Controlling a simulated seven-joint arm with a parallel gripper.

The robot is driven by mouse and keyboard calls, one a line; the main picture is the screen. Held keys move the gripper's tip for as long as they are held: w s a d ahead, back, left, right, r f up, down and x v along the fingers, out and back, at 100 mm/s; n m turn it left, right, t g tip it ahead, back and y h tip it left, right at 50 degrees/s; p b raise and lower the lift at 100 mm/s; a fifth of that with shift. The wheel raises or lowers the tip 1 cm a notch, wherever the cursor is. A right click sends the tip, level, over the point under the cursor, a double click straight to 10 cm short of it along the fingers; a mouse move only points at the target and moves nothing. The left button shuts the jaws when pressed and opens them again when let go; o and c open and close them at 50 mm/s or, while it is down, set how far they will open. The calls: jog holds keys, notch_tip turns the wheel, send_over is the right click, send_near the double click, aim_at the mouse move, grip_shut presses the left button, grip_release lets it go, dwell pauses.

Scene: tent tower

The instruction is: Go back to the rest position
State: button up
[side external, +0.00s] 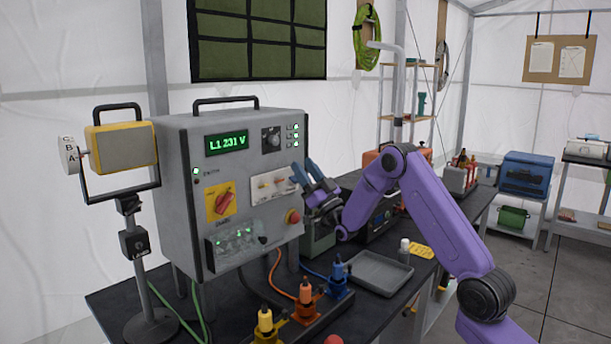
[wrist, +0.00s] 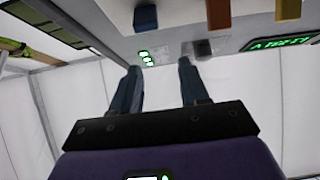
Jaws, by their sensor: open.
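My gripper (side external: 312,178) is at the right side of the grey control cabinet's front, close to the panel with the switches. In the wrist view my gripper (wrist: 158,85) shows two blue-grey fingers spread apart with nothing between them. The grey control cabinet (side external: 180,190) carries a green display reading "L1 231 V" (side external: 228,142), a red rotary switch on a yellow plate (side external: 221,202) and a red button (side external: 293,217). Its face fills the top of the wrist view, with green lights (wrist: 147,57) near the left finger. I cannot tell whether a finger touches the panel.
Orange (side external: 306,300), blue (side external: 338,277) and yellow (side external: 265,325) plugs stand in front of the cabinet. A grey tray (side external: 372,272) and a small white bottle (side external: 404,250) are on the dark bench to the right. A yellow lamp (side external: 122,148) stands at the left.

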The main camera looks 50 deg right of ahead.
dwell(0.3)
jog(key=s+d+f+m+g+h, duration=0.2)
jog(key=d+f+m+h, duration=0.2)
jog(key=f, duration=0.1)
jog(key=a+f+n+g+y, duration=0.2)
jog(key=a+g+y, duration=0.2)
jog(key=a, duration=0.6)
jog(key=a+f+n+g+y, duration=0.2)
jog(key=a+n+g+y, duration=0.15)
jog(key=a, duration=0.55)
jog(key=s+a+f+n+g+y, duration=0.25)
jog(key=s+a+g, duration=0.45)
jog(key=s+a, duration=0.45)
jog(key=s+a+f+n+g+h, duration=0.1)
jog(key=s+a+f+n+g, duration=0.15)
jog(key=s, duration=0.55)
jog(key=s+a+f+n+g+h, duration=0.1)
jog(key=s+n+g, duration=0.15)
jog(key=s, duration=0.55)
jog(key=s+d+n+g+h, duration=0.1)
jog(key=s+d+g, duration=0.1)
jog(key=s, duration=0.6)
jog(key=s+d+n+g+h, duration=0.2)
jog(key=s+d, duration=0.3)
jog(key=s, duration=0.3)
jog(key=shift+d+f+n+g+h, duration=0.2)
jog(key=shift+d+n+g+h, duration=0.1)
jog(key=shift+g, duration=0.25)
